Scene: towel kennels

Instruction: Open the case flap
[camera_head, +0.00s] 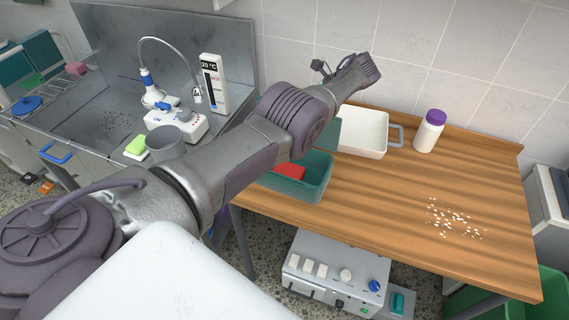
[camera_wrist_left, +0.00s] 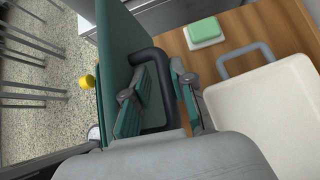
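The green case (camera_head: 308,182) sits on the wooden table's left end, with a red thing (camera_head: 288,172) inside. Its green flap (camera_head: 327,135) stands raised at the back, largely hidden by my left arm. In the left wrist view the flap (camera_wrist_left: 116,50) is a green panel with a dark looped handle (camera_wrist_left: 147,55). My left gripper (camera_wrist_left: 168,68) has a finger on each side of the handle's bar, one inside the loop, and looks closed on it. The head view hides these fingers behind the arm. My right gripper is in no view.
A white tray (camera_head: 362,132) with a grey handle stands right of the case. A white bottle with a purple cap (camera_head: 430,130) is beyond it. White bits (camera_head: 452,218) lie on the table's right side. A green sponge (camera_wrist_left: 204,30) lies near the tray. The sink is at left.

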